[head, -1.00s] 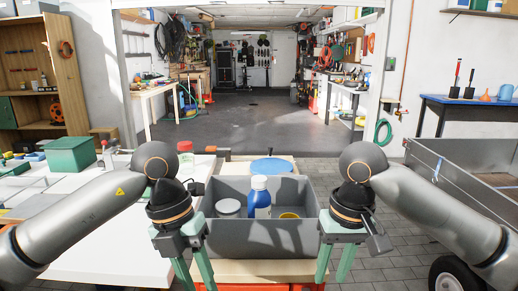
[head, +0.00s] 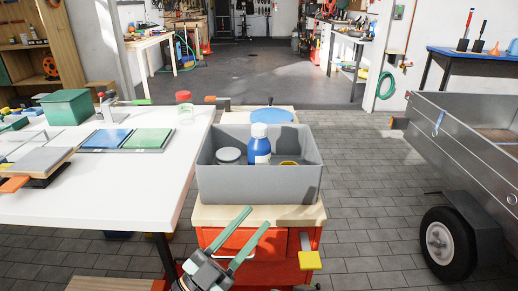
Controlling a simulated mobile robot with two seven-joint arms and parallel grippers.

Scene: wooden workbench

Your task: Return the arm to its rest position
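My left gripper (head: 257,217) is at the bottom centre of the head view, with its two green fingers pointing up and to the right. The fingers are apart, with nothing between them. It shows in front of the red cabinet (head: 280,266), below the grey bin. My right gripper is not in view. The rest of the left arm is mostly out of the picture.
A grey bin (head: 258,185) on the wooden cabinet top holds a blue bottle (head: 259,150), a grey-lidded jar (head: 229,156) and a yellow-rimmed item. A white table (head: 110,205) is at left, a metal trailer (head: 465,145) at right. Paved floor lies between bin and trailer.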

